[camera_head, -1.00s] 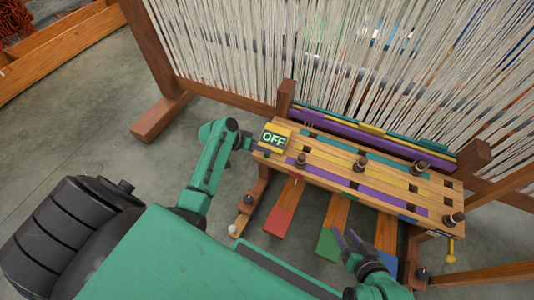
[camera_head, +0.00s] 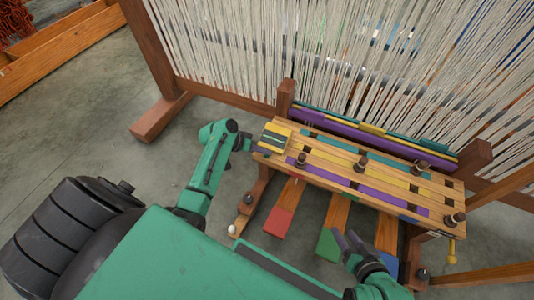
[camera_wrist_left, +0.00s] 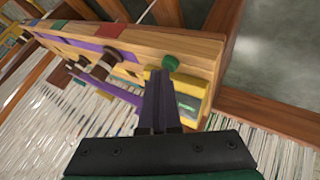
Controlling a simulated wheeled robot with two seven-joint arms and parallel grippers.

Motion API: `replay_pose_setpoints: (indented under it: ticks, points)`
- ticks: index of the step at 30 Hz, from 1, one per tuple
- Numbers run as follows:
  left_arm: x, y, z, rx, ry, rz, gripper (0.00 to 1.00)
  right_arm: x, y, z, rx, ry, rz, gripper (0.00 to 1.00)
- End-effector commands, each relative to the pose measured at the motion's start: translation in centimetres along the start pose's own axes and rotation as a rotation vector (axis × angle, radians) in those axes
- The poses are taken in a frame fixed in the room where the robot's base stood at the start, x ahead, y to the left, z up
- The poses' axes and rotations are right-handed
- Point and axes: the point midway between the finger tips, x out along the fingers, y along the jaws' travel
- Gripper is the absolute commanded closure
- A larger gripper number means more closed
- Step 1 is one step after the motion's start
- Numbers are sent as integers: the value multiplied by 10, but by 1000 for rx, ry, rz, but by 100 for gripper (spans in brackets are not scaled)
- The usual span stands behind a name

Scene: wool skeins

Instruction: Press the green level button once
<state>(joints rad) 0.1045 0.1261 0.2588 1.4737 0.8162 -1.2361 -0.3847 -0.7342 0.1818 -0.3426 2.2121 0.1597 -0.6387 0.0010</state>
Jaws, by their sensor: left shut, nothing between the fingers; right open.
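The round green button (camera_wrist_left: 171,62) sits on the wooden end of the loom's control beam in the left wrist view. My left gripper (camera_wrist_left: 163,76) is shut and empty, its fingertips right by the button; I cannot tell whether they touch it. In the head view my left gripper (camera_head: 252,148) is at the left end of the beam, beside the yellow-framed display (camera_head: 275,138). The button is not clear in the head view. My right gripper (camera_head: 345,240) is open and empty above the pedals.
The wooden beam (camera_head: 390,186) carries several dark pegs and coloured strips. Below it hang red (camera_head: 278,222), green (camera_head: 327,243) and blue (camera_head: 390,266) pedals. White warp threads (camera_head: 300,50) stand behind. A wooden crate (camera_head: 62,55) is at upper left; the floor between is clear.

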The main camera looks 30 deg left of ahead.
Motion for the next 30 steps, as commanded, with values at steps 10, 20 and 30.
replay_pose_setpoints:
  ticks: [10, 20, 30]
  points:
    - [-4, 3, -2, -1, -2, 0, 100, -4, -2, -4, 0, 0, 0, 50]
    - [-13, 10, -8, -1, -2, 0, 100, -15, -6, -16, 0, 0, 0, 50]
    - [-16, 12, -11, -1, -1, 0, 100, -18, -7, -19, 0, 0, 0, 50]
